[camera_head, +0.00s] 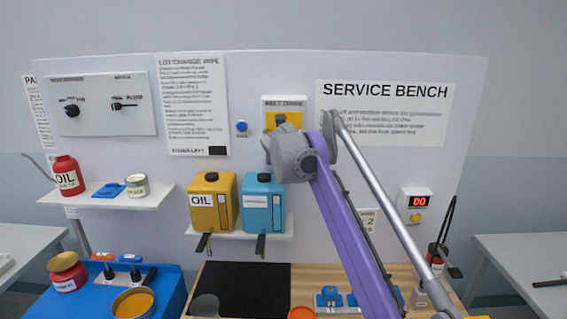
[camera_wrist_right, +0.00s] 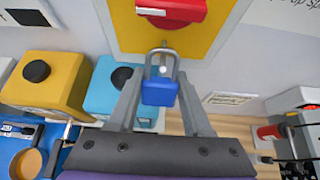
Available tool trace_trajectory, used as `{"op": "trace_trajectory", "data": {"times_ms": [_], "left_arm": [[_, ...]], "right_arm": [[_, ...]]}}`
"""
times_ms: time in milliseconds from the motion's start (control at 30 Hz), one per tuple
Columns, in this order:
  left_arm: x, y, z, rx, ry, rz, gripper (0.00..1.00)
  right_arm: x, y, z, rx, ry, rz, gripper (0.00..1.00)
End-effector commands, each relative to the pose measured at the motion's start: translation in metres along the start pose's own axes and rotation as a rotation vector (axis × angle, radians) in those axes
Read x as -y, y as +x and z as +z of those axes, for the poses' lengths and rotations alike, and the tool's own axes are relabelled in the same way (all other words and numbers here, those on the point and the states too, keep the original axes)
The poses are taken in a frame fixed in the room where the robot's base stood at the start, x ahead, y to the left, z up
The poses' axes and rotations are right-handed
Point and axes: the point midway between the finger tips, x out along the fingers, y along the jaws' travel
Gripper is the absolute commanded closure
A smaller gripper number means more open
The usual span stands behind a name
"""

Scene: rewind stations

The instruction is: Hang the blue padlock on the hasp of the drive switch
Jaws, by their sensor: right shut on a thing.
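The blue padlock (camera_wrist_right: 160,93) is upright between the fingers of my right gripper (camera_wrist_right: 158,88) in the wrist view, its grey open-looped shackle pointing up. The drive switch shows there as a yellow plate (camera_wrist_right: 213,28) with a red handle (camera_wrist_right: 180,14) at the top edge. A small pale metal piece, perhaps the hasp (camera_wrist_right: 151,11), is on the red part. The shackle appears below it in the picture, apart from it; depth is unclear. In the head view the switch (camera_head: 271,104) is partly covered by my right wrist, which hides the gripper and padlock. My left gripper is not in view.
A yellow oil can (camera_head: 211,203) and a blue can (camera_head: 263,205) stand on a shelf below the switch. A round blue thing (camera_head: 241,127) is on the panel left of the switch. A box with red digits (camera_head: 417,203) is at the right.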

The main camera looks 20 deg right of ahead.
Motion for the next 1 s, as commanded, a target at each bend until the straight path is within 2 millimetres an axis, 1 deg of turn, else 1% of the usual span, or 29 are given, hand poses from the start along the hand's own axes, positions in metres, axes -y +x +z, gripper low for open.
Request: {"op": "trace_trajectory", "data": {"times_ms": [433, 467, 500, 633, 667, 900, 1000], "left_arm": [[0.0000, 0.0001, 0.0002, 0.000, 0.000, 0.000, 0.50], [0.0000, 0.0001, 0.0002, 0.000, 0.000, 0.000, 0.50], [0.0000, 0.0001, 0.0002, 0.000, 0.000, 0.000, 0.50], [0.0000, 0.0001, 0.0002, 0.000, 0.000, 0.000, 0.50], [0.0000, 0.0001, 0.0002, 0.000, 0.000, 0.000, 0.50], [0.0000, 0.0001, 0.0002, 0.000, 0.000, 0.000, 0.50], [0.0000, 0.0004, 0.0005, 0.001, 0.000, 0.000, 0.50]], "right_arm": [[0.0001, -0.0001, -0.0001, 0.000, 0.000, 0.000, 1.00], [0.0001, -0.0001, -0.0001, 0.000, 0.000, 0.000, 0.49], [0.0001, -0.0001, -0.0001, 0.000, 0.000, 0.000, 0.42], [0.0001, -0.0001, -0.0001, 0.000, 0.000, 0.000, 0.18], [0.0001, -0.0001, -0.0001, 0.000, 0.000, 0.000, 0.16], [0.0001, -0.0001, -0.0002, 0.000, 0.000, 0.000, 0.16], [0.0000, -0.0040, -0.0003, 0.000, -0.001, 0.000, 0.16]]}}
